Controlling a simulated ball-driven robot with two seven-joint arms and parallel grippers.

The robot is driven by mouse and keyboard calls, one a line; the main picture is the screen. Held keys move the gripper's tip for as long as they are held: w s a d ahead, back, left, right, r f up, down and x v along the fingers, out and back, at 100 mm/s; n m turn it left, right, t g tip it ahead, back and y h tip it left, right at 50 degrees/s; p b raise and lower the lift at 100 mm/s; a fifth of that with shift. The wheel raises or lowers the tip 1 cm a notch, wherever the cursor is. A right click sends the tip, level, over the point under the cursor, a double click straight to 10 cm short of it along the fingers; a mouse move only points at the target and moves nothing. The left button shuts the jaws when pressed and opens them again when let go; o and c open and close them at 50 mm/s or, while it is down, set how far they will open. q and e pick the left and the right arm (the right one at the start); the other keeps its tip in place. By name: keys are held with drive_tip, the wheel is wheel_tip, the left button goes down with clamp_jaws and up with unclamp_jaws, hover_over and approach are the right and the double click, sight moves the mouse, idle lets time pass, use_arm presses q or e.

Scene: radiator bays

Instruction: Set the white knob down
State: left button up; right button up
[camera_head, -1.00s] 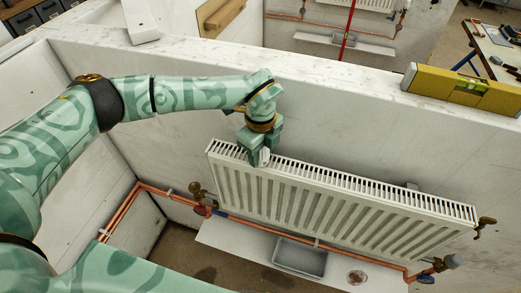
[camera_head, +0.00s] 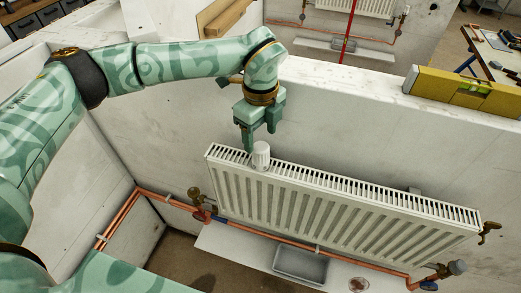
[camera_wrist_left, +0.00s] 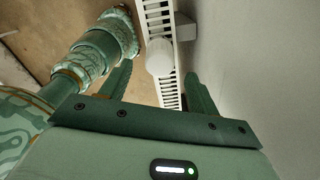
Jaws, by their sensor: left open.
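The white knob (camera_head: 261,155) stands upright on the top grille of the white radiator (camera_head: 330,208), near its left end. My left gripper (camera_head: 258,138) is above the knob, with its fingers pointing down, open and empty. In the left wrist view the knob (camera_wrist_left: 160,57) shows between the two spread fingers, apart from both, with the radiator's grille (camera_wrist_left: 158,18) under it. My right gripper is not in view.
A yellow spirit level (camera_head: 462,92) lies on the wall's top ledge at the right. Copper pipes (camera_head: 290,243) and brass valves run below the radiator. A grey tray (camera_head: 300,264) sits on a white shelf (camera_head: 232,246). The wall stands close behind the radiator.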

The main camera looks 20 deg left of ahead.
sight(261, 146)
use_arm(q)
drive_tip(key=shift+r, duration=1.9)
